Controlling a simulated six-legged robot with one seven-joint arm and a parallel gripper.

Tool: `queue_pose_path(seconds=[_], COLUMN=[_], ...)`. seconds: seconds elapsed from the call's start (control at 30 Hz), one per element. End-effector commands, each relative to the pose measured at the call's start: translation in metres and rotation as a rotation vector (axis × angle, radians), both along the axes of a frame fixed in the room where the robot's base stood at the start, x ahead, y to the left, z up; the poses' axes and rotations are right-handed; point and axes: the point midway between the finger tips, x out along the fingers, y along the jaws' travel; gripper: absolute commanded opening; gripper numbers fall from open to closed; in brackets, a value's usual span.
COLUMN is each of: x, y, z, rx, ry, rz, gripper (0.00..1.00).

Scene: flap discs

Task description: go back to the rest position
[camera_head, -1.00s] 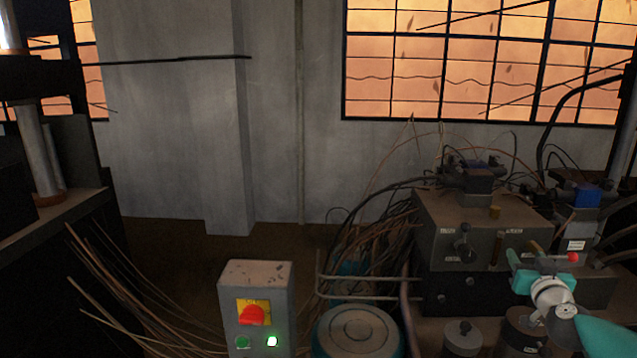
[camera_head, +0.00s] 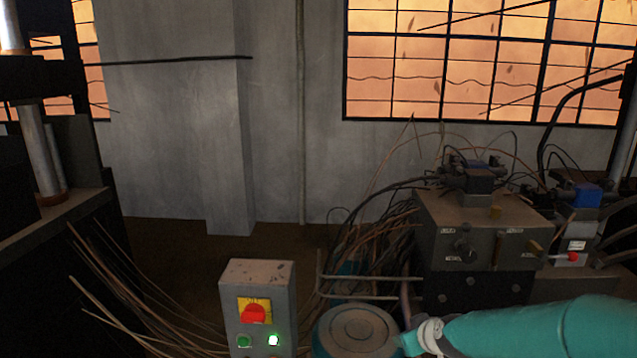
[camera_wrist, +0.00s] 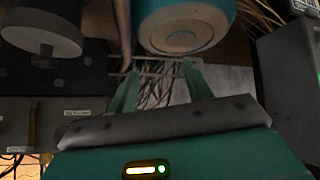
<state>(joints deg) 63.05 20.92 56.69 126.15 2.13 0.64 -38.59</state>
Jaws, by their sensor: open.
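My gripper (camera_head: 410,345) is low in the head view, at the left end of my teal arm, which reaches in from the right edge. It is beside the round lid of a teal drum (camera_head: 357,332); I cannot tell whether they touch. In the wrist view my gripper (camera_wrist: 158,75) shows two teal fingers spread apart with nothing held between them. Beyond the fingers are a thin rail and loose cables.
A grey valve box (camera_head: 485,225) with levers stands at the right, above my arm. A grey control box (camera_head: 258,305) with a red knob and a lit green button stands left of the drum. Metal rails (camera_head: 370,296) and cables lie behind the drum. A dark press stands far left.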

Motion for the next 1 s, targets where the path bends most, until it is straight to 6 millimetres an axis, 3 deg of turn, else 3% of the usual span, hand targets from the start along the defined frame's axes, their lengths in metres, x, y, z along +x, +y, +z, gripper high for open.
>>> queue_pose_path(seconds=[0.1,0.27,0.5,0.8,1.0], x=[-0.027,-0.064,-0.123,-0.211,-0.262], y=[0.016,0.026,0.038,0.053,0.059], z=[0.002,0.018,0.066,0.127,0.147], rx=[-0.072,-0.141,-0.181,-0.083,0.040], ry=[0.098,0.191,0.252,0.259,0.274], rz=[0.006,-0.036,-0.147,-0.284,-0.328], gripper=[0.51,0.51,0.51,0.51,0.51])
